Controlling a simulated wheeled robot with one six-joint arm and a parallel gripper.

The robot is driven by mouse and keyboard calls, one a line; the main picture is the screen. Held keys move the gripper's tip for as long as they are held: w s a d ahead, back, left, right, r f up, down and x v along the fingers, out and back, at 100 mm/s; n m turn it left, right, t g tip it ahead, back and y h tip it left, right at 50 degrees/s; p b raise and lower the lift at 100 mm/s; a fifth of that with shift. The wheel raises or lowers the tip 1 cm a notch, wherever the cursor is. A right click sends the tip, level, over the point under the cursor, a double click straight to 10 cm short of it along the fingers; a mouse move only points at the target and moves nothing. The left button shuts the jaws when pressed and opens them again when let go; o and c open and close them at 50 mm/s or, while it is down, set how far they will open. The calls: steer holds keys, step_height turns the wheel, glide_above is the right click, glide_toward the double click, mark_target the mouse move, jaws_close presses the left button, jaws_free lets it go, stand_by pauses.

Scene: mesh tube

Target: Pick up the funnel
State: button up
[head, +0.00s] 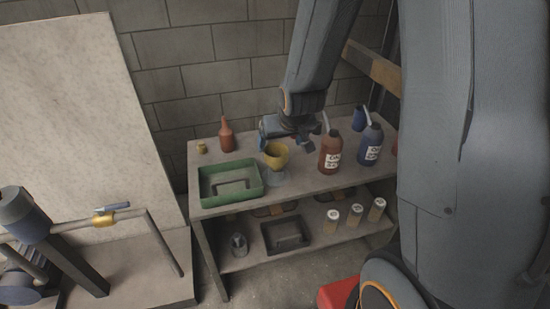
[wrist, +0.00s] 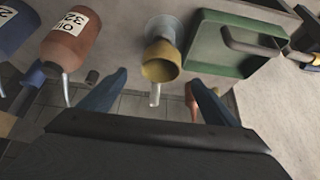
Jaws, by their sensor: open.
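The yellow funnel (head: 277,153) is at the middle of the workbench's top shelf, beside the green tray. A clear, glassy piece shows below it in the head view. In the wrist view the funnel (wrist: 161,62) is a yellow cup shape in front of a pale grey round piece, with a whitish, thin part on its near side. My gripper (head: 295,138) is just behind and above the funnel in the head view. Its two blue fingers (wrist: 158,79) are open and spread to either side of the funnel in the wrist view.
The green tray (head: 203,184) stands left of the funnel. A red-brown labelled bottle (head: 330,156) and a blue labelled bottle (head: 370,145) stand right. A small red bottle (head: 227,138) stands at the back, near the block wall (head: 203,82).

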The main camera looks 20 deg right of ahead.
mark_target(276, 150)
steer(key=shift+w+f, duration=0.25)
steer(key=shift+w, duration=0.05)
steer(key=shift+p+x, duration=0.8)
steer(key=shift+x, duration=2.75)
steer(key=shift+s+a, duration=0.1)
steer(key=c, duration=1.2)
steer(key=shift+r, duration=0.15)
